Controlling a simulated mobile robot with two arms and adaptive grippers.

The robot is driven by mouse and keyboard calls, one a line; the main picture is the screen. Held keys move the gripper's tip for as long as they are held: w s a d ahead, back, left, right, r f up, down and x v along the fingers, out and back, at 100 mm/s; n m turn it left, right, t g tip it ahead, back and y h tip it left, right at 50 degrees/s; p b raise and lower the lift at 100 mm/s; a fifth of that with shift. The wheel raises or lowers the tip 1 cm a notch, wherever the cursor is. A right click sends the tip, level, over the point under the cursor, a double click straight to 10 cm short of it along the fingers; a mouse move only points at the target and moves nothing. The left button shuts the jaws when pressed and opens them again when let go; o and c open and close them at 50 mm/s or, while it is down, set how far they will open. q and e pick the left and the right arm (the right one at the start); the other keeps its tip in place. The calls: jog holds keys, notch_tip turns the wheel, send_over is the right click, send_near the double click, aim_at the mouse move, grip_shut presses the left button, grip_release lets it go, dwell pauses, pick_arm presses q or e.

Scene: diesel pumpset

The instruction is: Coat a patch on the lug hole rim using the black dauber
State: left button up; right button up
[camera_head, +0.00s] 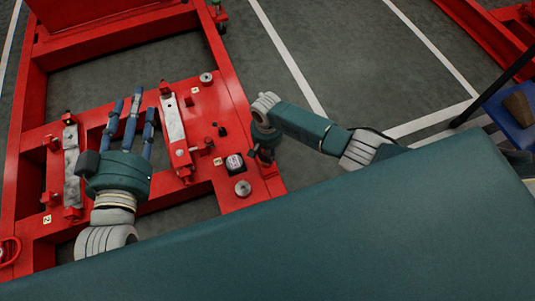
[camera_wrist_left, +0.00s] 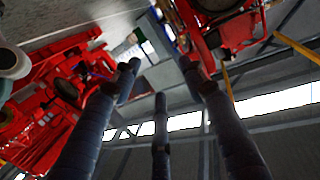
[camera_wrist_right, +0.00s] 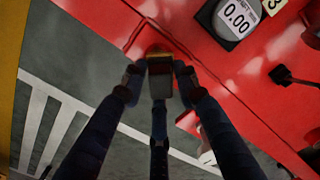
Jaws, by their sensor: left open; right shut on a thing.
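My right gripper (camera_head: 263,152) is at the right edge of the red frame, pointing down at a red lug (camera_head: 268,170). In the right wrist view its fingers (camera_wrist_right: 160,78) are shut around a small dark-grey piece (camera_wrist_right: 160,87), which looks like the black dauber. The fingers hide much of it. A brownish-yellow spot (camera_wrist_right: 158,52) shows just beyond the fingertips, on the red lug. I cannot tell whether it is the hole rim or the dauber's tip, nor whether they touch. My left gripper (camera_head: 134,107) is open and empty above the left part of the frame.
A round gauge reading 0.00 (camera_wrist_right: 235,18) and a black knob (camera_wrist_right: 281,74) are on the red frame near my right gripper. A long metal bar (camera_head: 174,122) lies between the grippers. A blue surface with a brown block (camera_head: 518,108) is at far right. Bare floor lies right of the frame.

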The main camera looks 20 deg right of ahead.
jog(key=shift+w, duration=0.35)
jog(key=shift+s, duration=0.2)
jog(key=shift+s+p, duration=0.2)
jog(key=shift+p, duration=0.15)
jog(key=shift+s+f, duration=0.1)
jog(key=shift+s, duration=0.15)
jog(key=shift+s+p, duration=0.25)
jog(key=shift+p, duration=0.25)
jog(key=shift+s+p, duration=0.2)
jog(key=shift+p, duration=0.1)
jog(key=shift+s+p, duration=0.35)
jog(key=shift+p, duration=0.15)
pick_arm(q)
jog(key=s+a+f+g+y, duration=0.1)
jog(key=s+f+g, duration=0.3)
jog(key=f, duration=0.4)
jog(key=s+a+f+g+y, duration=0.1)
jog(key=s+a+f+g, duration=0.3)
jog(key=s+f, duration=0.3)
jog(key=shift+f+g+y, duration=0.3)
jog(key=shift+f+g, duration=0.1)
jog(key=shift+g, duration=0.2)
pick_arm(e)
jog(key=shift+s, duration=0.25)
